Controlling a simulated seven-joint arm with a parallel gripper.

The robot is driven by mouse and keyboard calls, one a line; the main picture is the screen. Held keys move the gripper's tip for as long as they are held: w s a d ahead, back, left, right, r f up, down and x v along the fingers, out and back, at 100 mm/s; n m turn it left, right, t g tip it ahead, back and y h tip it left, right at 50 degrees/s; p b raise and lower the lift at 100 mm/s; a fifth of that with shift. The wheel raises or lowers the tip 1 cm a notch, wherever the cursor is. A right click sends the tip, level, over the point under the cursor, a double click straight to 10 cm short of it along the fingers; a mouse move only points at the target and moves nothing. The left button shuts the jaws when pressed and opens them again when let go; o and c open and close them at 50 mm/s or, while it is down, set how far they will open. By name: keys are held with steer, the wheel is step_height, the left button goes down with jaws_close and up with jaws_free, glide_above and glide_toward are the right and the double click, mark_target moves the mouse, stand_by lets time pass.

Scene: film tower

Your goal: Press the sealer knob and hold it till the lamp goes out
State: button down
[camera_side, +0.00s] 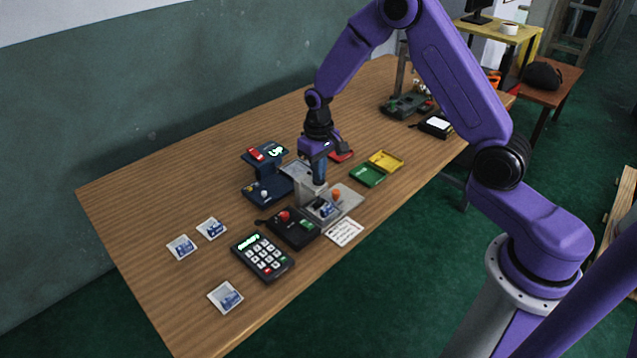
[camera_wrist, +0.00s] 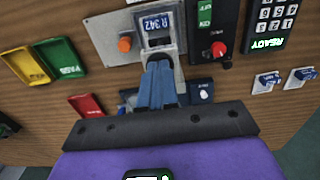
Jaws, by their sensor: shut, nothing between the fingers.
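The grey sealer (camera_side: 345,205) stands mid-table on a flat plate, with a labelled film piece (camera_side: 327,210) in its frame; the label reads "R 342" in the wrist view (camera_wrist: 158,24). An orange dome (camera_side: 336,194), perhaps the lamp, sits on the plate; it also shows in the wrist view (camera_wrist: 124,44). I cannot tell whether it is lit. My gripper (camera_side: 319,182) is shut and empty, pointing down over the sealer's upright part. Its blue fingers (camera_wrist: 158,72) hide what is under their tips, likely the knob. I cannot tell whether they touch it.
A black box (camera_side: 293,232) with a red knob (camera_wrist: 218,48) and green switch stands beside the sealer. A keypad (camera_side: 262,257) reads READY. A dark blue stand (camera_side: 268,172), green (camera_side: 367,176), yellow (camera_side: 386,160) and red (camera_side: 341,155) trays are close by. Loose film pieces lie at left.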

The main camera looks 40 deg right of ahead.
step_height(320, 180, up, 8)
stand_by(1.1)
steer(key=s+a+r+n, duration=0.3)
steer(key=s+a, duration=0.1)
steer(key=s, duration=0.3)
steer(key=s+a+r+n, duration=0.3)
steer(key=s+a, duration=0.1)
steer(key=s, duration=0.4)
steer(key=s+d+r+n, duration=0.1)
steer(key=s+d+n, duration=0.1)
steer(key=s, duration=0.7)
steer(key=s+d+n, duration=0.1)
steer(key=s+n, duration=0.3)
steer(key=s, duration=0.6)
steer(key=shift+d+r+n, duration=0.3)
steer(key=shift+d+r, duration=0.05)
